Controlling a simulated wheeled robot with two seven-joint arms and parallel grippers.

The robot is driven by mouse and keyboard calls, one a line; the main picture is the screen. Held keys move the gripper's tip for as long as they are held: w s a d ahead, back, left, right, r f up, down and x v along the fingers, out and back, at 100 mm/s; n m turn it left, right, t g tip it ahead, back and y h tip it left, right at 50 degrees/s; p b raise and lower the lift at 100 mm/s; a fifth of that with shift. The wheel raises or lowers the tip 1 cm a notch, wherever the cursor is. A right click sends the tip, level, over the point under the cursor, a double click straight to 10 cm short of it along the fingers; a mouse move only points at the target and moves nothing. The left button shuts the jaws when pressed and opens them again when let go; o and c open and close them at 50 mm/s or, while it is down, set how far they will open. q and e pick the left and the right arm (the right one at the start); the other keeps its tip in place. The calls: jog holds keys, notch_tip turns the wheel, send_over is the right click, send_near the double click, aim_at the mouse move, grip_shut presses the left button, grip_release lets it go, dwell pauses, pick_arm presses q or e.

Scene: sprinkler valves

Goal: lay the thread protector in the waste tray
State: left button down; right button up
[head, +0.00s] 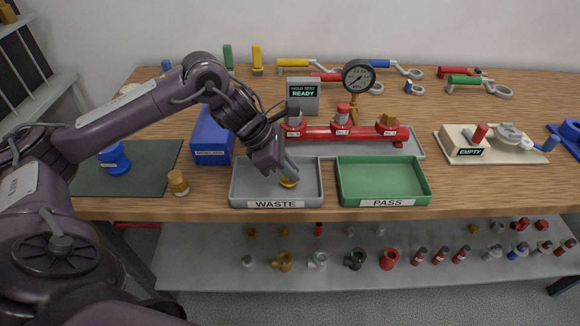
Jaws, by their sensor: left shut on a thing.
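The grey waste tray (236,188), labelled WASTE, sits at the front edge of the wooden table. My left gripper (289,174) reaches down over its right half. It is shut on a small yellow piece, which looks like the thread protector (289,183). The piece is within the tray's outline, low near its floor; I cannot tell whether it touches the floor. The fingers hide its upper part. My right gripper is not in view.
A green tray labelled PASS (383,180) stands just right of the waste tray. Behind both is a red manifold (360,133) with a gauge (358,77). A blue box (212,140) and a brass fitting (178,183) stand to the left.

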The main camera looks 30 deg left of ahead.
pick_arm(q)
jog(key=c, duration=1.9)
grip_release()
jog(key=shift+f, duration=0.1)
jog(key=o, duration=0.5)
jog(key=shift+c, duration=0.2)
jog(key=shift+r, duration=0.25)
jog(key=v, duration=1.2)
jog(key=shift+s+f, duration=0.1)
jog(key=shift+f, duration=0.1)
